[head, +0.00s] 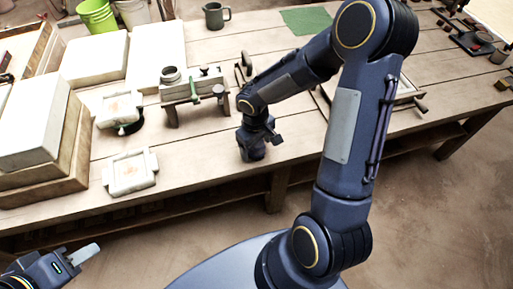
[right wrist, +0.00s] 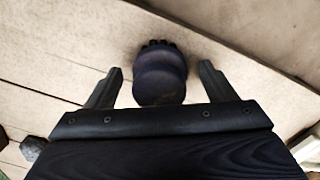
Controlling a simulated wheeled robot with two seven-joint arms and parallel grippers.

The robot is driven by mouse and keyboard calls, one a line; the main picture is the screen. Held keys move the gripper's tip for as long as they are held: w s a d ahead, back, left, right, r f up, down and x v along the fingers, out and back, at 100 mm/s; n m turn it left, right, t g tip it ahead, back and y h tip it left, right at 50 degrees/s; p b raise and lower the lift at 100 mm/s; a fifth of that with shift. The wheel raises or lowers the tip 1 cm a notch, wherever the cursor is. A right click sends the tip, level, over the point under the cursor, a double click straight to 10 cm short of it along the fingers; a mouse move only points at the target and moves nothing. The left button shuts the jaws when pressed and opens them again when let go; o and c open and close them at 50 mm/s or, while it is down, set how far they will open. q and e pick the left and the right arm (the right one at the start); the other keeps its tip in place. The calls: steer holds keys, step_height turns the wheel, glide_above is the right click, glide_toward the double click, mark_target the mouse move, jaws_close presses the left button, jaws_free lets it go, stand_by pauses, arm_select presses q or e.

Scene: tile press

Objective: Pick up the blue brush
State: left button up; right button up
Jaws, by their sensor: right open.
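A dark blue, rounded, stubby object (right wrist: 160,82) with a bristly-looking far edge appears to be the blue brush; it stands between the fingers of my right gripper (right wrist: 160,73) in the right wrist view. The fingers are open, with a visible gap on each side of it. In the head view my right gripper (head: 260,138) is low over the table's front edge, and the brush is hard to tell apart from it there. My left gripper (head: 82,256) is at the lower left, off the table; its finger opening is unclear.
The wooden table (head: 215,160) has free room around my right gripper. White molds (head: 130,172) and a small wooden rack (head: 195,92) with tools lie to the left.

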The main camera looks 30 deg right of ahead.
steer(key=shift+c, duration=0.5)
steer(key=c, duration=1)
steer(key=shift+r, duration=0.4)
step_height(320, 180, up, 2)
steer(key=shift+r+p, duration=0.2)
steer(key=shift+p, duration=0.1)
steer(key=a+r, duration=0.3)
steer(key=a, duration=0.1)
steer(key=s+a+r, duration=0.1)
steer(key=a+r, duration=0.2)
steer(key=a, duration=0.2)
steer(key=s+a+r+b, duration=0.1)
steer(key=a+r, duration=0.2)
steer(key=a, duration=0.2)
steer(key=shift+s+r, duration=0.1)
steer(key=shift+r, duration=0.25)
